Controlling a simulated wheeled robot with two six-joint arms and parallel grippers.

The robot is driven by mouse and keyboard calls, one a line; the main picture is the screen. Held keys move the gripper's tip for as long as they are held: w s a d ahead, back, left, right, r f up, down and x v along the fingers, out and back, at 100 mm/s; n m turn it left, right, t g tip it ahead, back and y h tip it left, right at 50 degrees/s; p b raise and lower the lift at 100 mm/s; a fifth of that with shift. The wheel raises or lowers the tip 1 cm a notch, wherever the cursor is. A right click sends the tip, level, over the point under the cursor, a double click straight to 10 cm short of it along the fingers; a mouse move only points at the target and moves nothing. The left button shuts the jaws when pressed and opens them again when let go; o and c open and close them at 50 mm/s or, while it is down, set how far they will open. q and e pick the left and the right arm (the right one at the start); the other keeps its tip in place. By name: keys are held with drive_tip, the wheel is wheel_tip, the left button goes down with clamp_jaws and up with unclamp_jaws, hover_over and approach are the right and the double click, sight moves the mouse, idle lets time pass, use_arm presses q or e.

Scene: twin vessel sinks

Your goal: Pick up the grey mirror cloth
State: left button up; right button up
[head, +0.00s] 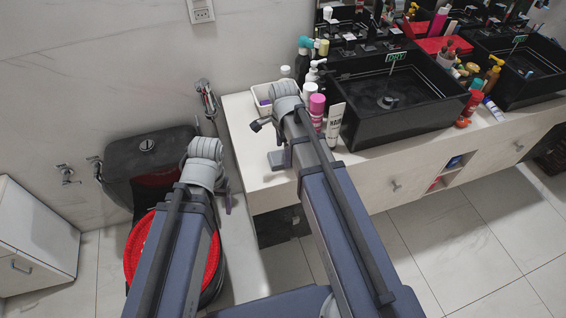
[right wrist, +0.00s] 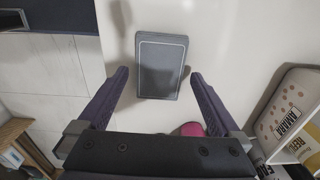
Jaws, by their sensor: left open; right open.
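The grey mirror cloth (right wrist: 160,66) is a dark grey folded rectangle with a thin pale border. It lies flat on the white counter in the right wrist view. My right gripper (right wrist: 159,76) is open and empty, one finger toward each side of the cloth, with the cloth apart from both. In the head view the right gripper (head: 272,136) is over the counter's left end, and a grey patch (head: 279,160) below it appears to be the cloth, partly hidden. My left gripper (head: 224,192) is open and empty near the toilet, its fingers mostly hidden.
Bottles, a pink can (head: 317,108) and a white tube (head: 335,122) stand right of the right gripper, before the black sink (head: 395,125). A small white basket (head: 262,97) is behind. The counter's front-left corner is mostly bare.

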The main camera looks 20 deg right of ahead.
wheel_tip(320, 180, down, 2)
drive_tip(key=shift+f+b, duration=0.2)
drive_tip(key=shift+b, duration=0.5)
use_arm(q)
wheel_tip(320, 180, down, 2)
drive_tip(key=shift+f, duration=0.1)
use_arm(e)
drive_tip(key=shift+r, duration=0.1)
drive_tip(key=c, duration=1.1)
drive_tip(key=shift+c, duration=0.2)
use_arm(q)
wheel_tip(320, 180, up, 10)
drive_tip(key=p, duration=1)
use_arm(e)
wheel_tip(320, 180, up, 10)
